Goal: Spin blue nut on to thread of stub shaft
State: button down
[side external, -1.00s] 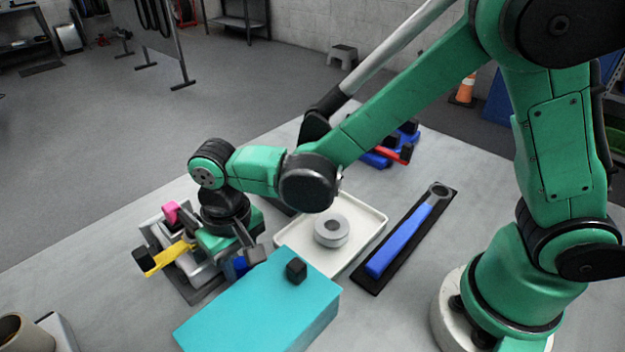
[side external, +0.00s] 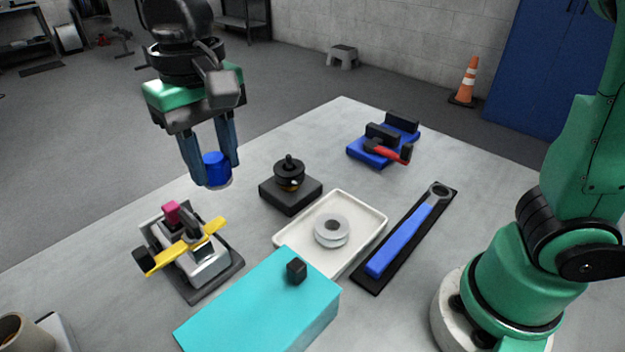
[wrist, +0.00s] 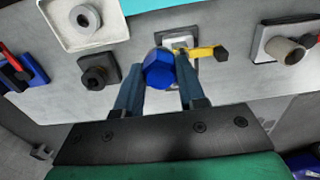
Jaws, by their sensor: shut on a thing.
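My gripper (side external: 213,174) is shut on the blue nut (side external: 215,160), holding it between the two fingertips high above the table. In the wrist view the nut (wrist: 158,68) shows its hexagonal face, with a finger on each side. Below it in the side view stands a grey fixture (side external: 207,268) on a dark base, with a yellow lever (side external: 175,252) and a pink knob (side external: 172,213). The nut is clear of the fixture. I cannot clearly make out the stub shaft or its thread.
A black block with a knob (side external: 290,190) stands behind the fixture. A turquoise box (side external: 260,305) is in front. A blue wrench (side external: 400,240) lies on a black mat.

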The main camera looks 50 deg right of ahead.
dwell(0.5)
jog(key=w+d+f+m, duration=0.1)
jog(key=w+d+m, duration=0.1)
jog(key=d, duration=0.4)
jog(key=w+d+f+m, duration=0.1)
jog(key=w+d+m, duration=0.1)
jog(key=w+d, duration=0.2)
jog(key=w+d+f+m, duration=0.2)
jog(key=w+d, duration=0.1)
jog(key=d, duration=0.5)
jog(key=shift+f, duration=2.7)
jog(key=shift+f, duration=0.25)
jog(key=shift+f, duration=0.8)
jog(key=shift+f, duration=0.2)
